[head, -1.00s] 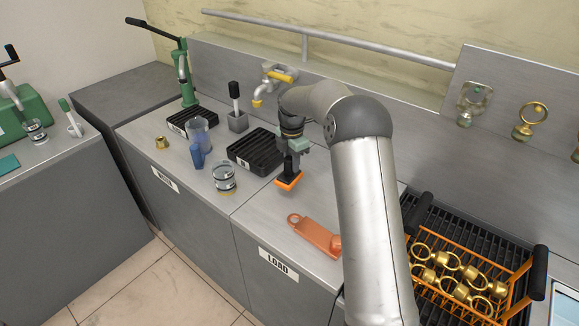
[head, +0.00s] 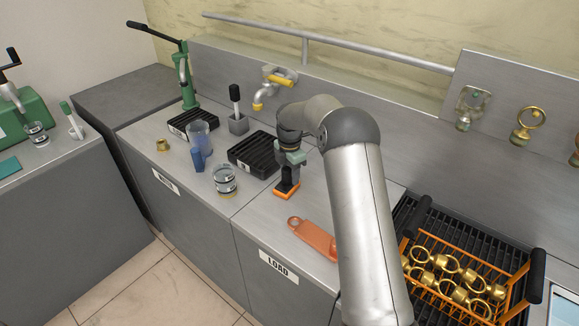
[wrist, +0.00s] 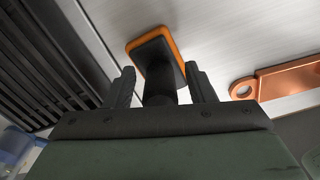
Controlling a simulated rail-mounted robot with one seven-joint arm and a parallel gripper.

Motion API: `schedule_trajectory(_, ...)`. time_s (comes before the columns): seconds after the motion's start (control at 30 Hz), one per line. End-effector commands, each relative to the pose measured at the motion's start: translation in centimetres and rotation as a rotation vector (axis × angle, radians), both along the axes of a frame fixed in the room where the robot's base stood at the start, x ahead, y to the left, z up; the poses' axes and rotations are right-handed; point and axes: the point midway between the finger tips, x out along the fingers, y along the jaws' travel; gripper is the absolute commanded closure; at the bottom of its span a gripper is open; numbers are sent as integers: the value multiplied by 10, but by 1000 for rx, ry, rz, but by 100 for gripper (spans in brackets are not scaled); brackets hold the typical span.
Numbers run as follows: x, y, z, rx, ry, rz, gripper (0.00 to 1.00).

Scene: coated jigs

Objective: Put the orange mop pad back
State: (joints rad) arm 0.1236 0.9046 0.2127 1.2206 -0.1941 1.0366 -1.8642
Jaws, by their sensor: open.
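The orange mop pad (head: 287,194), with a black upper body and a black handle, stands on the metal counter (head: 262,212) to the right of a black slotted tray. It looks flat on the counter. In the wrist view the pad (wrist: 157,48) shows its orange rim around a black block. My gripper (head: 289,166) is directly above the pad, pointing down. In the wrist view my gripper's fingers (wrist: 163,80) stand apart on either side of the black handle, with gaps visible. The handle's upper end is partly hidden by the gripper body.
A copper-orange bracket (head: 315,239) lies close in front, near the LOAD label. The black slotted tray (head: 254,153) is close at left, with a glass jar (head: 225,182) and blue item (head: 197,158) beyond. An orange wire basket (head: 453,277) of brass rings stands at right.

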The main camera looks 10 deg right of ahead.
Motion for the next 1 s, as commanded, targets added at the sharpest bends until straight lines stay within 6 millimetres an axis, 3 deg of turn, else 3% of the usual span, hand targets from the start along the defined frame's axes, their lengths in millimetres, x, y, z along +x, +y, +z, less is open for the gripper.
schedule_trajectory(0.1, 0, 0, -6, -1, 0, 0, 50)
schedule_trajectory(0.27, 0, 1, 27, 0, -7, 0, 50)
schedule_trajectory(0.7, -5, 6, 133, 1, -4, 0, 50)
schedule_trajectory(1.0, -5, 6, 169, 1, -2, 0, 50)
